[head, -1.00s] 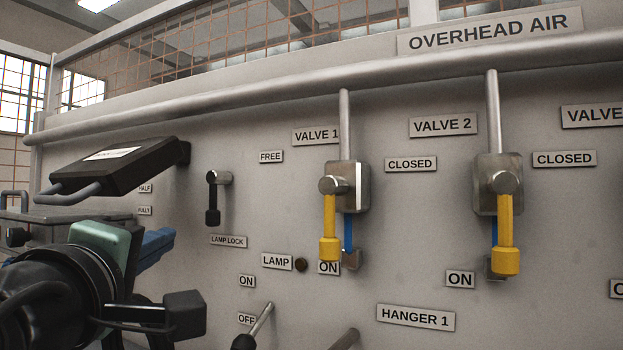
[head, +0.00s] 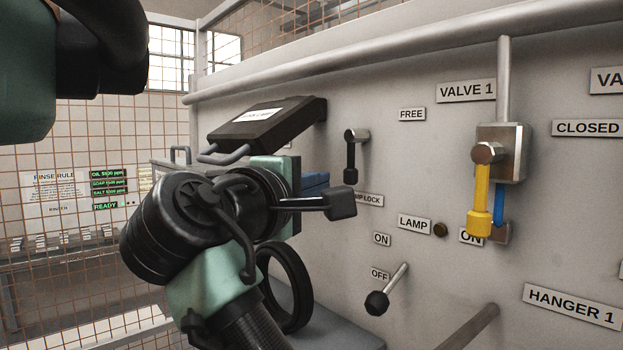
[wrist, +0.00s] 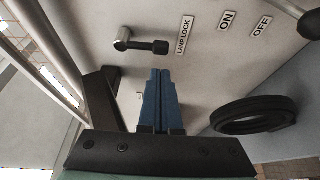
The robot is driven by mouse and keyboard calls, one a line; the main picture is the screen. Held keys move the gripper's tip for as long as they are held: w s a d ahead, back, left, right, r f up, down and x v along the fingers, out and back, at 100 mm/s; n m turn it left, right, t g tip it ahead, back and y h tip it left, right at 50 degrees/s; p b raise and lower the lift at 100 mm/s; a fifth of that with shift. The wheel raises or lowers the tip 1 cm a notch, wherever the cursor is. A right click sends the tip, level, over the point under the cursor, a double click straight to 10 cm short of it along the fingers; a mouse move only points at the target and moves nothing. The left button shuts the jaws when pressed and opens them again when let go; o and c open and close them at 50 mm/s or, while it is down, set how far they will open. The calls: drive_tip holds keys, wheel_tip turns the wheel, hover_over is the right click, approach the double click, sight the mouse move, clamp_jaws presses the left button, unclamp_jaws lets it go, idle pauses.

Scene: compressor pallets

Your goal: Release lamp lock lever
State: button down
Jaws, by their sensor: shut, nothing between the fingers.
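The lamp lock lever (head: 350,157) is a short black handle on a metal pivot, hanging straight down from the panel below the FREE label (head: 412,114) and above the LAMP LOCK label (head: 368,199). In the wrist view the lever (wrist: 147,46) lies sideways beyond my fingertips, with its label (wrist: 185,35) beside it. My gripper (wrist: 163,78) has blue fingers shut together, empty and apart from the lever. In the head view my gripper (head: 314,185) is left of and below the lever, partly hidden behind my wrist.
A black hooded box (head: 268,125) juts from the panel left of the lever. Yellow valve handle (head: 480,195) hangs to the right. A black coiled hose (wrist: 254,115) shows in the wrist view.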

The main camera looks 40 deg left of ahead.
sight(351, 160)
drive_tip(key=p+x, duration=0.1)
drive_tip(key=x, duration=0.5)
drive_tip(key=shift+d, duration=0.1)
